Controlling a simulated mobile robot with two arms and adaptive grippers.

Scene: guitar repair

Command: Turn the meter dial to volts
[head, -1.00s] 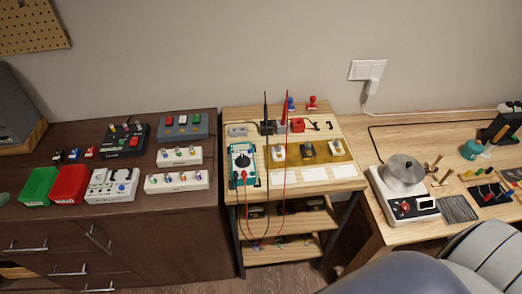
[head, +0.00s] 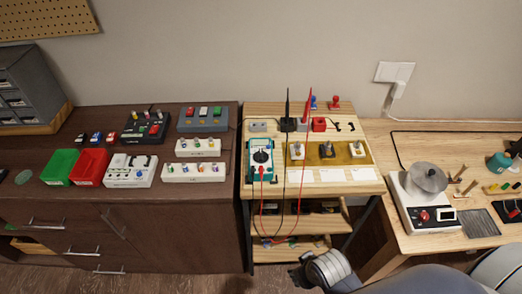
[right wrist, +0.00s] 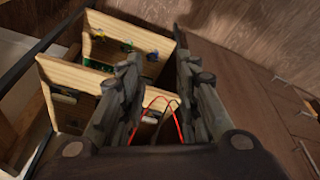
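The multimeter (head: 253,171) is teal and white and lies near the front left of the light wooden bench top. Its round black dial (head: 262,156) faces up; the pointer's setting is too small to read. A black probe (head: 287,108) and a red probe (head: 307,107) stand upright behind it, and their leads hang over the front edge. My right gripper (head: 298,272) is low in front of the bench, well away from the meter. In the right wrist view its fingers (right wrist: 160,68) are apart with nothing held between them. My left gripper is out of view.
Shelves (head: 290,226) sit under the bench top. A dark cabinet (head: 150,225) on the left carries a green bin (head: 59,166), a red bin (head: 89,166) and pedal boxes. A right-hand table (head: 420,240) holds a scale-like device (head: 428,205). Floor shows between bench and table.

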